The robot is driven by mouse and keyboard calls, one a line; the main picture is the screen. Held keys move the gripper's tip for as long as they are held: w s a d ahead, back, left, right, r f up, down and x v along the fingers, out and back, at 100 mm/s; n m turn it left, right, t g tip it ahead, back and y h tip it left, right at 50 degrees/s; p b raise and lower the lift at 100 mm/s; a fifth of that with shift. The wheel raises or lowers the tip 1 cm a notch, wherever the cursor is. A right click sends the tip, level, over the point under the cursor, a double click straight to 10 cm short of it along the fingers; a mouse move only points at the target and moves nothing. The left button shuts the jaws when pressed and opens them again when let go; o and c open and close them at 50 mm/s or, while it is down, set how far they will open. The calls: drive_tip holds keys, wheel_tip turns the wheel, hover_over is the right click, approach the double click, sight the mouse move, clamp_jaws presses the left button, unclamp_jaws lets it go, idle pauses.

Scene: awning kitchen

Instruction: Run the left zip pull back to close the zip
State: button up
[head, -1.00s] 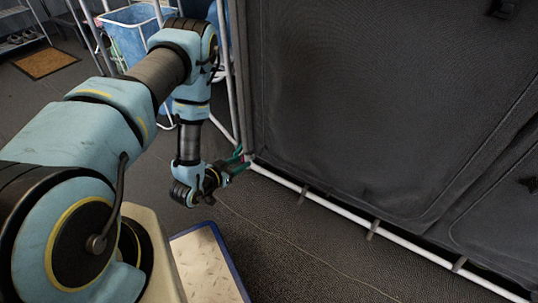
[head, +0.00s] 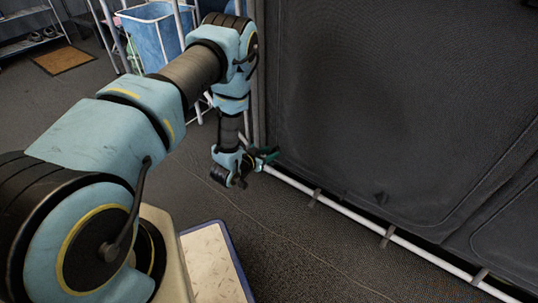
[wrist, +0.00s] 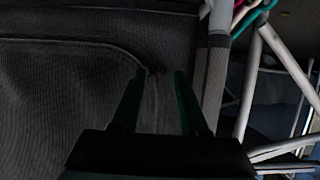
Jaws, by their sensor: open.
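A dark grey fabric panel (head: 380,90) with a rounded seam hangs on a white tube frame. In the wrist view the panel (wrist: 60,90) fills the left side, and its seam curves down near the fingertips. My gripper (head: 268,155) is at the panel's lower left corner in the head view. In the wrist view my gripper (wrist: 159,74) has two dark green fingers spread apart. A small dark, reddish-brown piece (wrist: 161,72) shows between the tips. It may be the left zip pull, but it is too dark to tell. I see nothing held.
A white tube (head: 350,212) runs along the panel's bottom edge. Blue laundry bags (head: 152,42) on a white rack stand behind my arm. A doormat (head: 64,60) lies at the far left. Open floor (head: 290,240) lies in front of the panel.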

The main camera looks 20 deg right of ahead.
clamp_jaws()
idle(0.3)
idle(1.1)
